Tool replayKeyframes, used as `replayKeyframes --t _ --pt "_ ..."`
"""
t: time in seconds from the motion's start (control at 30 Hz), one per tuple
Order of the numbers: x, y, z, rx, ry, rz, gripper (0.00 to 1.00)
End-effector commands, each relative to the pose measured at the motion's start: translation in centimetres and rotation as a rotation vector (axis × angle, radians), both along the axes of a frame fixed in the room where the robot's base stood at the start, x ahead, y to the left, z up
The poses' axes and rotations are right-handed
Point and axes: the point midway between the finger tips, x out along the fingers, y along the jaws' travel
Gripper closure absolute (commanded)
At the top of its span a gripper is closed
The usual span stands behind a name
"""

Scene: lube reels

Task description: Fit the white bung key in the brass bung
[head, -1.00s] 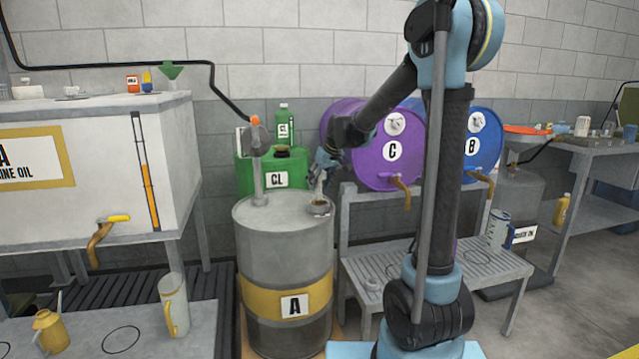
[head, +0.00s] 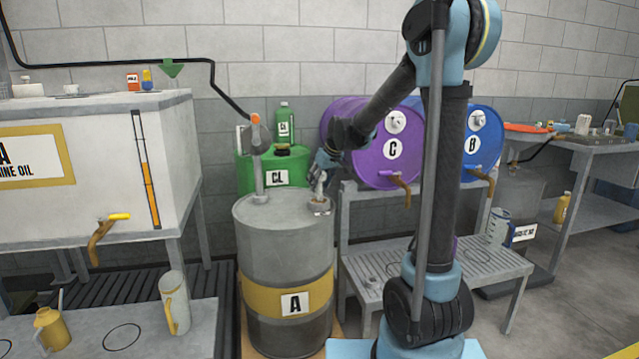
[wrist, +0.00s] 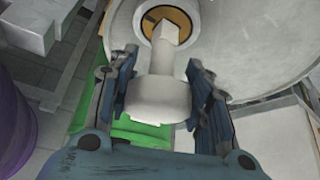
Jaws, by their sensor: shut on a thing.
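The white bung key (wrist: 160,98) has a wide head and a narrower shank with a square end. My gripper (wrist: 163,92) is shut on its wide head, with a dark finger on each side. The brass bung (wrist: 155,24) is a ring in the top of the grey drum marked A (head: 285,222). In the wrist view the key's square end overlaps the bung's middle; I cannot tell how deep it sits. In the head view my gripper (head: 323,168) is above the drum's right rim, and the key (head: 320,183) stands roughly upright over the bung.
A hand pump (head: 258,160) rises from the drum top left of the key. The green drum (head: 245,177) is behind, and the purple drum C (head: 375,150) is on a rack to the right. The middle of the drum top is clear.

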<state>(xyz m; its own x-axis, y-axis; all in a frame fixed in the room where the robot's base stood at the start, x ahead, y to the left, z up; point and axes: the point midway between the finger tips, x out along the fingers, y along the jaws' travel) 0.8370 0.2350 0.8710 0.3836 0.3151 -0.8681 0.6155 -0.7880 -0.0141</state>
Motion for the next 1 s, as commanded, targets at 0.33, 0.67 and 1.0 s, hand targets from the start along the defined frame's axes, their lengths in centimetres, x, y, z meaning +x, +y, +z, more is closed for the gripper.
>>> replayKeyframes --t 0.33,0.67,1.0 --pt "0.0 0.0 -0.7 0.000 0.000 0.000 0.80" --pt "0.0 0.0 -1.4 0.000 0.000 0.000 0.80" --pt "0.0 0.0 -2.1 0.000 0.000 0.000 0.81"
